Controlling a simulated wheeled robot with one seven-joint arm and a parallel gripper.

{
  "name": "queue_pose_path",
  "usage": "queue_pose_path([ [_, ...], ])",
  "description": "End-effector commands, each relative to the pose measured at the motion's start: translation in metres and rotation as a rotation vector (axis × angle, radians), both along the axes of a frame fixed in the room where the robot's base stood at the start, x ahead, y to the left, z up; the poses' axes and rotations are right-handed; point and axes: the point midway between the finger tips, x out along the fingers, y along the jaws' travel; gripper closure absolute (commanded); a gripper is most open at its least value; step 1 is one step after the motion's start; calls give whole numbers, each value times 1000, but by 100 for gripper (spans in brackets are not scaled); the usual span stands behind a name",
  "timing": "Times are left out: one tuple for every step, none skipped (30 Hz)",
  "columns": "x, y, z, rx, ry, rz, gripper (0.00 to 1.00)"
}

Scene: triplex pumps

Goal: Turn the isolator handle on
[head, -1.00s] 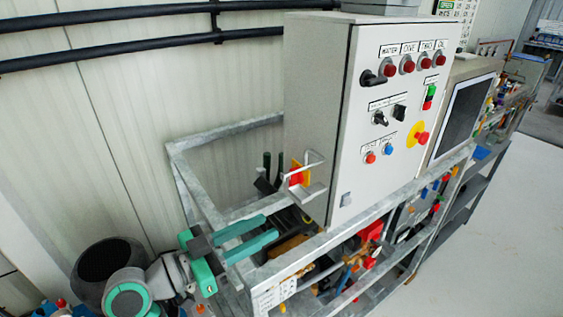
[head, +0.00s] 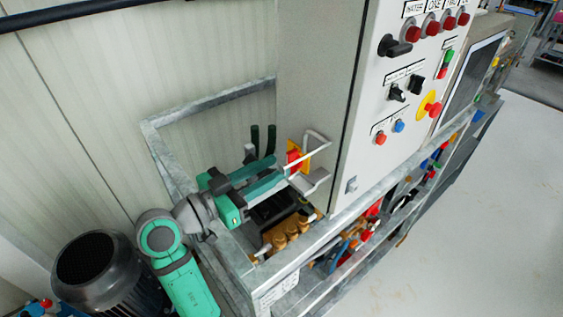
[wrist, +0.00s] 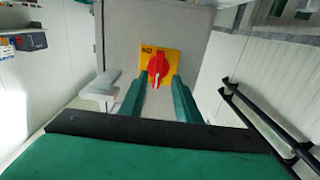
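The isolator handle is a red knob on a yellow plate, fixed to the side wall of the grey control cabinet. In the head view the handle (head: 293,159) is partly behind a pale bracket. In the wrist view the handle (wrist: 157,67) faces me, with dark lettering on the plate's upper left. My gripper (head: 279,171) points at it from the left in the head view. In the wrist view my gripper (wrist: 160,81) is open, its two green fingers apart just below the red knob and roughly centred on it. Whether the fingertips touch the handle I cannot tell.
A pale metal bracket (head: 318,160) juts out beside the handle; it also shows left of the fingers in the wrist view (wrist: 101,88). The cabinet (head: 320,90) stands on a galvanised frame (head: 208,110) with brass pump parts (head: 289,232) below my gripper. A dark motor (head: 95,265) stands at lower left.

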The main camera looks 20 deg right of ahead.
Motion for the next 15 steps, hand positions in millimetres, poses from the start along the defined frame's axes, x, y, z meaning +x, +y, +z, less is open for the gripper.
queue_pose_path([
  [2, -8, 0, 1, 0, -2, 70],
  [3, -12, 0, 1, -1, -3, 70],
  [5, -16, 0, 0, 0, -1, 70],
  [7, -18, 0, 0, 0, 1, 70],
  [8, -19, 0, 0, -1, 4, 70],
  [10, -21, 0, 0, -1, 7, 70],
  [11, -22, 0, 0, -1, 8, 70],
  [12, -23, 0, 0, -1, 10, 70],
  [12, -24, 0, 0, -1, 10, 70],
  [13, -25, 0, 0, -1, 11, 70],
  [13, -26, 0, 0, -1, 11, 70],
  [13, -27, 0, 1, -1, 10, 70],
  [13, -27, 0, 1, -1, 10, 70],
  [13, -28, 0, 1, -1, 9, 70],
  [13, -29, 0, 1, -1, 8, 70],
])
